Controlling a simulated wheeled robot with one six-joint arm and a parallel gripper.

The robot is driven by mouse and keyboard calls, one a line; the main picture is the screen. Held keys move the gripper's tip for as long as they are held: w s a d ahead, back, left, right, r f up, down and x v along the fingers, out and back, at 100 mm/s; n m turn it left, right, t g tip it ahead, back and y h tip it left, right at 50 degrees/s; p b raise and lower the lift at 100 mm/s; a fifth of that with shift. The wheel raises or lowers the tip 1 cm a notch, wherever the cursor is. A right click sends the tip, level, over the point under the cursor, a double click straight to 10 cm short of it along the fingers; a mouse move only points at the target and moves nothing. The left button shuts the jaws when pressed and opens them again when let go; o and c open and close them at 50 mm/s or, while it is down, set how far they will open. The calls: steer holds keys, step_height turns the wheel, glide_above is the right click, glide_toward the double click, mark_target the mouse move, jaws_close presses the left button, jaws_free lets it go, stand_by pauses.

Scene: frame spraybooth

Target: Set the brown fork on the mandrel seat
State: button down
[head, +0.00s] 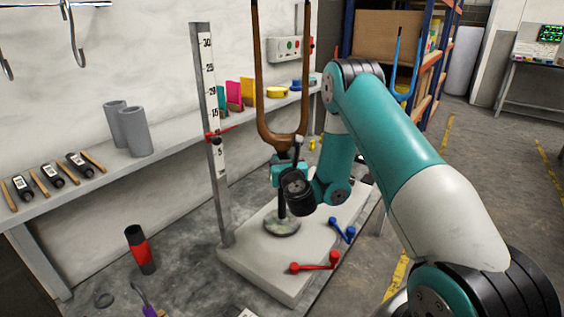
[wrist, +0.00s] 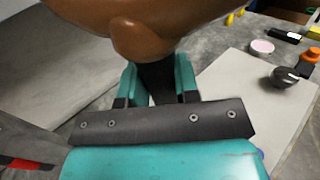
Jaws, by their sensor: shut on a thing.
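The brown fork (head: 268,134) stands upside down in the head view, its two legs pointing up and its crown low. My gripper (head: 290,172) is just below the crown. In the wrist view, the two teal fingers of my gripper (wrist: 158,84) are shut on the fork's dark stem under the brown crown (wrist: 143,38). A dark upright post (head: 281,203) shows below my gripper, above the round grey seat (head: 282,228) on the pale slab. I cannot tell whether this post is the stem's lower end or the mandrel, nor whether the two touch.
The pale slab (head: 255,268) carries a red handle (head: 315,264) and a blue handle (head: 342,232). A scaled upright (head: 211,130) with a red pointer stands left of the fork. A shelf behind holds grey tubes (head: 135,130) and coloured panels. A black-and-red cylinder (head: 141,250) stands left.

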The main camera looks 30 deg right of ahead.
steer(key=shift+f+b, duration=0.7)
steer(key=c, duration=0.8)
jaws_free()
steer(key=shift+r, duration=0.1)
